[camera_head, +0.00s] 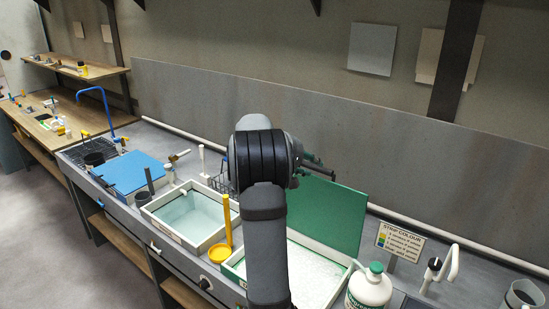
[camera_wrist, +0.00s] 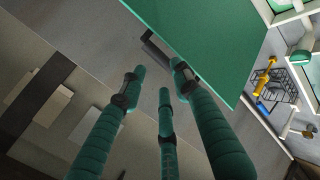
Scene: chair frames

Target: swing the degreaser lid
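The lid that fits the degreaser is most likely the green panel (camera_head: 335,215), which stands raised, leaning back behind a white-rimmed tank (camera_head: 228,266) of pale liquid. Its green face (camera_wrist: 205,35) fills the top of the wrist view. A grey bracket-like piece, possibly its handle (camera_wrist: 158,47), shows at its edge. My gripper (camera_head: 318,169) is by the lid's upper edge, mostly hidden behind my arm in the head view. In the wrist view my gripper's (camera_wrist: 159,75) teal fingers are spread, with the grey piece near their tips. Contact cannot be told.
A blue lid (camera_head: 130,173) lies left of an open tank (camera_head: 190,213). A yellow cylinder (camera_head: 227,220) stands between the tanks. A green-capped bottle (camera_head: 368,290), a sign (camera_head: 400,241) and a tap (camera_head: 450,265) stand right. The wall panel (camera_head: 400,150) is close behind.

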